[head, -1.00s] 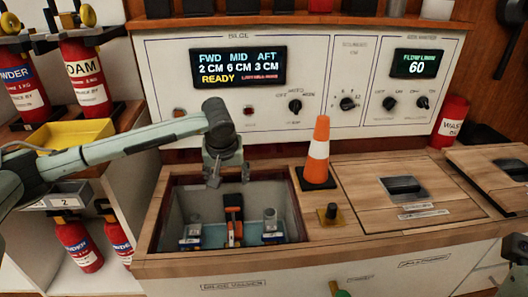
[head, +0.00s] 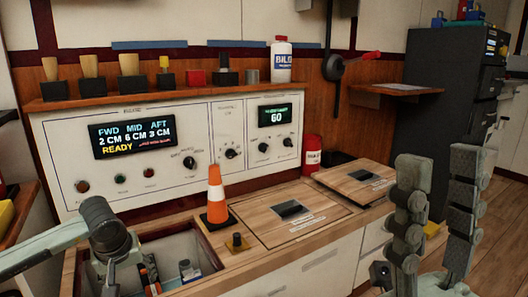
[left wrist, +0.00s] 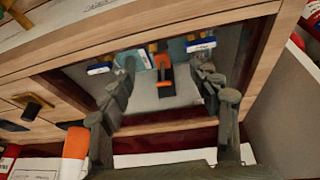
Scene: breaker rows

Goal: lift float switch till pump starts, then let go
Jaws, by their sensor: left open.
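The float switch, seemingly the orange and black part (left wrist: 166,76), stands in the open well (head: 209,247) in the counter, between two blue-and-white based units. In the head view its orange part (head: 149,272) shows just right of my left gripper (head: 118,282). My left gripper is open above the well. In the left wrist view its fingers (left wrist: 163,70) are apart, one on each side of the orange part, and I see no contact. The panel display (head: 133,136) reads FWD 2 CM, MID 6 CM, AFT 3 CM, READY. My right gripper (head: 438,166) is open, empty and pointing up at the right.
An orange-and-white cone (head: 216,192) and a small black-and-yellow knob (head: 237,243) stand at the well's right edge. A wooden hatch (head: 325,224) lies further right. A red bottle (head: 311,154) stands behind. The panel (head: 70,157) rises behind the well.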

